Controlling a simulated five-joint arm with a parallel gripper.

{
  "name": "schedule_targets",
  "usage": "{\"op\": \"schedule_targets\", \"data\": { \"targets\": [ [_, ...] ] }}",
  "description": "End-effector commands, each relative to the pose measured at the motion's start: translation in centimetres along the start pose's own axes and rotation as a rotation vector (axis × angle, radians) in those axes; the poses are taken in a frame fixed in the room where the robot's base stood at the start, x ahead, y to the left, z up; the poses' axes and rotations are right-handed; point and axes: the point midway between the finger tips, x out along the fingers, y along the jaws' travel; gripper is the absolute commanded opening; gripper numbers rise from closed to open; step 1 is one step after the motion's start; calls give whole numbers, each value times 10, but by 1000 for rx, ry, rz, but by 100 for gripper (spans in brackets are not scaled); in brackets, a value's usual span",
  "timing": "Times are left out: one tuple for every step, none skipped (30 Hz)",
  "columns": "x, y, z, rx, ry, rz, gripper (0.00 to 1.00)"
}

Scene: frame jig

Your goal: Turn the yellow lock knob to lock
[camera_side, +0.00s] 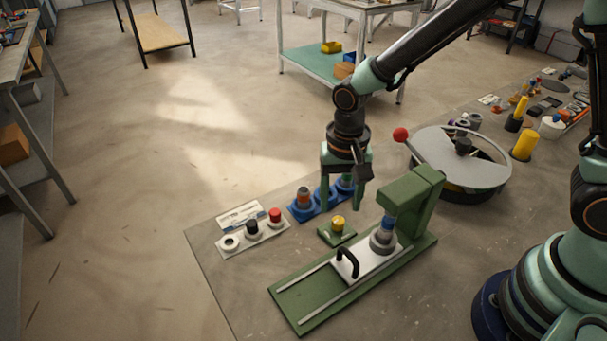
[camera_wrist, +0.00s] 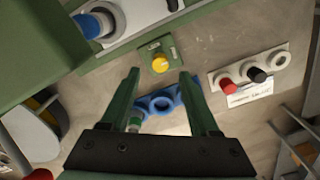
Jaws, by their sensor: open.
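The yellow lock knob (camera_side: 338,223) sits on a small green base plate (camera_side: 327,236) beside the green frame jig. In the wrist view the yellow knob (camera_wrist: 159,61) shows ahead of my fingertips, roughly midway between their lines. My gripper (camera_side: 341,207) is open and empty, pointing down above and behind the knob in the side view. In the wrist view the two fingers of my gripper (camera_wrist: 160,73) are spread apart with nothing between the tips. No finger appears to touch the knob. The direction in which the knob is turned cannot be made out.
The green jig (camera_side: 290,299) with a white sliding plate and black handle (camera_side: 347,262) stands close in front. A blue holder (camera_side: 315,211) lies just behind the knob. A white panel with red, black and white parts (camera_side: 252,240) is at left. A round-topped drum (camera_side: 470,160) stands right.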

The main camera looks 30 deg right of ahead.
Motion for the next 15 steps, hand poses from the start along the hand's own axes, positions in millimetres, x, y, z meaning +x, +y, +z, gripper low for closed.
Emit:
{"op": "schedule_targets", "data": {
  "targets": [
    [10, 1, 1, 0, -4, 5, 62],
    [15, 1, 0, 0, -3, 4, 62],
    [21, 1, 1, 0, -3, 4, 62],
    [25, 1, 1, 0, -3, 3, 62],
    [29, 1, 0, 0, -3, 3, 62],
    [33, 0, 0, 0, -2, 2, 62],
    [36, 0, 0, 0, -2, 2, 62],
    [38, 0, 0, 0, -2, 2, 62],
    [41, 0, 0, 0, -1, 1, 62],
    [43, 0, 0, 0, 0, 0, 62],
    [44, 0, 0, 0, -1, 1, 62],
    [46, 0, 0, 0, -1, 1, 62],
    [46, 0, 0, -1, 0, 0, 62],
    [47, 0, 0, -1, 0, 0, 62],
    [47, 0, 0, -1, 0, 0, 62]
  ]
}}
